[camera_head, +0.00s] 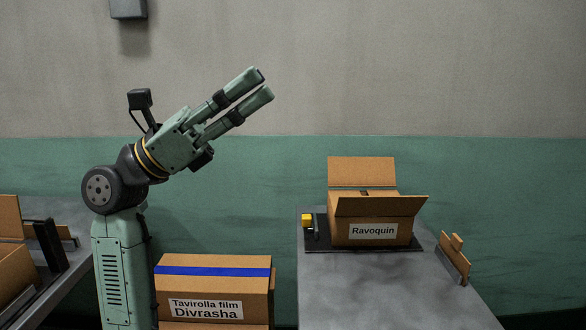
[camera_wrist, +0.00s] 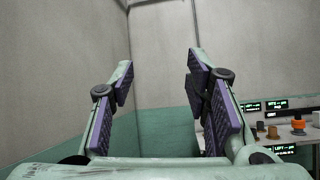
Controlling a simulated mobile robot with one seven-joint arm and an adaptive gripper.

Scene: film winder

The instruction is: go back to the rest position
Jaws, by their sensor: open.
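My gripper (camera_head: 262,84) is raised in the head view, pointing up and to the right. Its two fingers are parted with nothing between them. In the wrist view my gripper (camera_wrist: 160,85) shows both fingers with purple inner pads, wide apart, with bare wall behind. It is in free air, well above and to the left of the open carton labelled Ravoquin (camera_head: 372,231), touching nothing.
The Ravoquin carton stands on a black plate on a grey table (camera_head: 370,290). A carton labelled Tavirolla film Divrasha (camera_head: 215,290) is below my arm. Another table (camera_head: 70,262) is at left.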

